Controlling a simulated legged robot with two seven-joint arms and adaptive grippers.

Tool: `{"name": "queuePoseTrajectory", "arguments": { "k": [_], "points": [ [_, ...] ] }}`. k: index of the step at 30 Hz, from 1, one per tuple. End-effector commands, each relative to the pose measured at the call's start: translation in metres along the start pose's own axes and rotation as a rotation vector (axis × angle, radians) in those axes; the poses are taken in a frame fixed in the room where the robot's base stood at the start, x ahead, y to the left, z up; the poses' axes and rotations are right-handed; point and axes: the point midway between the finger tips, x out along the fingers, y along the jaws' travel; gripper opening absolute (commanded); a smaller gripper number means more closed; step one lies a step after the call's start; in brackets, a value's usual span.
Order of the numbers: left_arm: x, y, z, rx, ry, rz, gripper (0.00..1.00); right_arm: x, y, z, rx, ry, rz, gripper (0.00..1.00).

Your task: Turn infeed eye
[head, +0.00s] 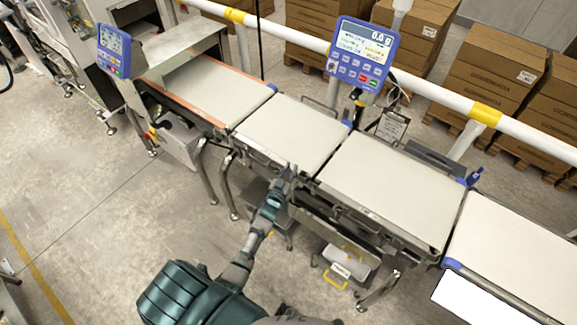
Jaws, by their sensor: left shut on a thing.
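My left gripper (289,172) is at the near edge of the checkweigher, by the gap between the short belt section (290,130) and the wider belt section (392,188). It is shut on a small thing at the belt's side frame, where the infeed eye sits. The fingers and the small size hide most of the eye, so its facing cannot be made out. My right gripper is not in view.
A blue-framed weight display (361,54) stands behind the belts, and another blue panel (114,51) is at the left. A white and yellow rail (420,87) runs behind, with stacked cartons (490,70) beyond. The floor (110,190) at left is clear.

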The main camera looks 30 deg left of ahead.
Motion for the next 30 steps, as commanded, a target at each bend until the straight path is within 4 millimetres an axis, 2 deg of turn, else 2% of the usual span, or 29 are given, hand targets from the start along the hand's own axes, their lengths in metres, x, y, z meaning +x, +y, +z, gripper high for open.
{"name": "queuePoseTrajectory", "arguments": {
  "k": [1, 9, 21, 22, 24, 25, 30],
  "points": [
    [-0.0006, 0.008, 0.001, 0.002, -0.005, 0.053, 0.0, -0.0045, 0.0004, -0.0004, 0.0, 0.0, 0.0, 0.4],
    [-0.0003, 0.0071, 0.0024, -0.003, -0.001, 0.21, 0.0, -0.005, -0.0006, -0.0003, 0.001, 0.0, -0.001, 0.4],
    [-0.0005, 0.0089, 0.0013, -0.008, 0.002, 0.235, 0.0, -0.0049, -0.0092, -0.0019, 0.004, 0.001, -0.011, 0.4],
    [-0.0005, 0.0089, 0.0012, -0.008, 0.002, 0.235, 0.32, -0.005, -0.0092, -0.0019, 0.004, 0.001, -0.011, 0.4],
    [-0.0004, 0.0089, 0.001, -0.007, 0.002, 0.235, 0.49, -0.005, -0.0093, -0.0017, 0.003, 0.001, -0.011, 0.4],
    [-0.0004, 0.0085, 0.001, -0.007, 0.002, 0.235, 0.54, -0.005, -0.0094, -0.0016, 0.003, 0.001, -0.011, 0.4],
    [0.0001, 0.0042, 0.0018, -0.006, 0.0, 0.232, 0.54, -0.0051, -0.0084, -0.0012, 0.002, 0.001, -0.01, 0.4]
  ]
}}
